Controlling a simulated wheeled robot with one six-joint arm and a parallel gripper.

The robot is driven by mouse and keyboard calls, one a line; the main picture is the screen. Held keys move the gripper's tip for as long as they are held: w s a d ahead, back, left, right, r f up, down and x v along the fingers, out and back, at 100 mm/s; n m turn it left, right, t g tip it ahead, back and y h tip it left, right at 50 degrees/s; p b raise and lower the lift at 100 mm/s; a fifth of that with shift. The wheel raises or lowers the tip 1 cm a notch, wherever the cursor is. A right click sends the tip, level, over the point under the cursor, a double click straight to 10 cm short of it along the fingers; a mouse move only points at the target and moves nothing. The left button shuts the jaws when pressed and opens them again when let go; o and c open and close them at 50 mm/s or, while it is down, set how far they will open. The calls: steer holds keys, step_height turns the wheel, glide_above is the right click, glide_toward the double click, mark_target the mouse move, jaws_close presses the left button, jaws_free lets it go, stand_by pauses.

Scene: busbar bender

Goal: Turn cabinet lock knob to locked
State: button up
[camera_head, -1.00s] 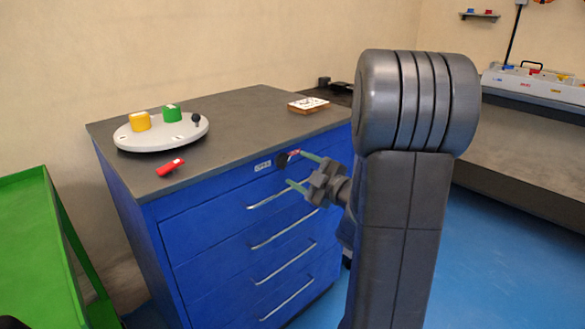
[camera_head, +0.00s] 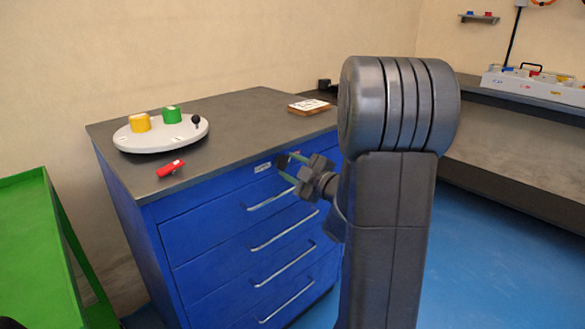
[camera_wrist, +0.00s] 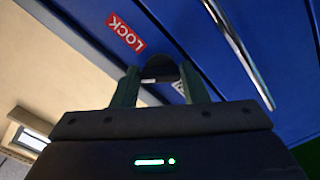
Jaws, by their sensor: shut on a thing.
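The blue cabinet (camera_head: 190,235) has a dark round lock knob (camera_head: 282,160) high on its front, just under the worktop. In the wrist view the knob (camera_wrist: 158,67) sits between the two green fingers. My gripper (camera_head: 287,169) is shut on it; the fingers also show in the wrist view (camera_wrist: 158,84). A red LOCK label (camera_wrist: 125,32) is on the blue front beside the knob.
Long drawer handles (camera_head: 270,198) run below the knob. On the worktop are a grey round plate (camera_head: 160,138) with yellow and green pieces, a red object (camera_head: 170,168) and a small board (camera_head: 309,106). A green cart (camera_head: 30,235) stands at left. Blue floor is clear at right.

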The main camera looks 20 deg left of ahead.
steer(key=shift+m, duration=0.9)
steer(key=o, duration=1)
steer(key=shift+d, duration=0.1)
steer(key=p+v, duration=0.1)
steer(key=v, duration=1.2)
steer(key=shift+s+d, duration=0.15)
steer(key=shift+d, duration=0.1)
steer(key=shift+a, duration=0.1)
steer(key=b+x, duration=0.1)
steer(key=x, duration=1.2)
steer(key=shift+a, duration=0.3)
steer(key=shift+d, duration=0.15)
